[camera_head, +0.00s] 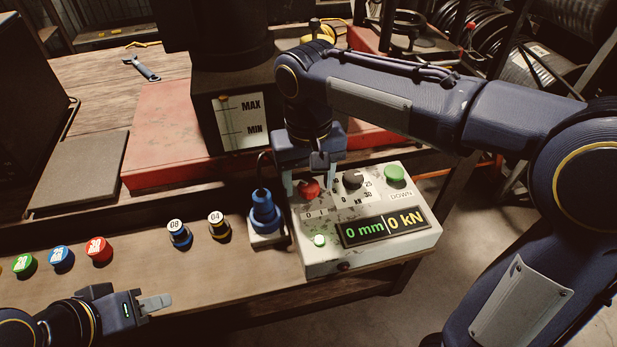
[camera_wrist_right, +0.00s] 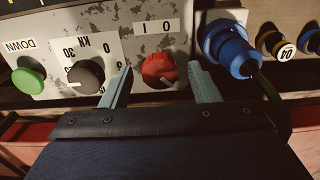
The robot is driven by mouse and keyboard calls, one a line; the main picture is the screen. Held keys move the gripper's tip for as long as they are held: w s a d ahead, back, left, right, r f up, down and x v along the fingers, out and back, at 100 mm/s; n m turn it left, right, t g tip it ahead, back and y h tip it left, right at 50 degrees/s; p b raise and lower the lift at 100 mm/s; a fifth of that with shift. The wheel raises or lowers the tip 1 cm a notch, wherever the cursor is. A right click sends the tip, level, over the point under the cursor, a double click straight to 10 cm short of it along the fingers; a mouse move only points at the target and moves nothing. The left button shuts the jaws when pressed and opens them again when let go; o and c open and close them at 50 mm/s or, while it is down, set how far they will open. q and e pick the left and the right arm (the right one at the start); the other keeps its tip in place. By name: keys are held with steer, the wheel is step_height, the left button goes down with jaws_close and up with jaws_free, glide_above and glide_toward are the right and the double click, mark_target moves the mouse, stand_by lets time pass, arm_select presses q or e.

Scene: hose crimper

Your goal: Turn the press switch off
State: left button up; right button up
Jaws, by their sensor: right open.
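The press switch, a red rotary knob (camera_head: 309,188) with 0 and I marks, sits on the left of the pale control box (camera_head: 322,263). My right gripper (camera_head: 312,186) is open and comes down from above, one finger on each side of the knob. In the right wrist view the red knob (camera_wrist_right: 158,69) lies between the two fingertips (camera_wrist_right: 160,84), with gaps on both sides. The display reads 0 mm and 0 kN (camera_head: 385,226), and a small green lamp (camera_head: 319,240) looks lit. My left gripper (camera_head: 155,303) is low at the left, away from the box; its finger gap is unclear.
A black dial (camera_head: 353,179) and a green DOWN button (camera_head: 394,174) sit right of the knob. A blue plug (camera_head: 264,213) stands close on its left. Dies 08 (camera_head: 178,233) and 04 (camera_head: 219,226) and several coloured caps stand along the wooden bench front.

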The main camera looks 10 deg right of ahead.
steer(key=c, duration=1)
steer(key=shift+o, duration=0.2)
steer(key=shift+r+n+p, duration=0.15)
steer(key=shift+n+p, duration=1)
steer(key=shift+n, duration=0.35)
steer(key=n+p, duration=0.3)
steer(key=n, duration=0.2)
steer(key=n+p, duration=0.2)
steer(key=n, duration=0.3)
steer(key=shift+n, duration=0.4)
steer(key=shift+n+p, duration=0.95)
steer(key=shift+n, duration=1.05)
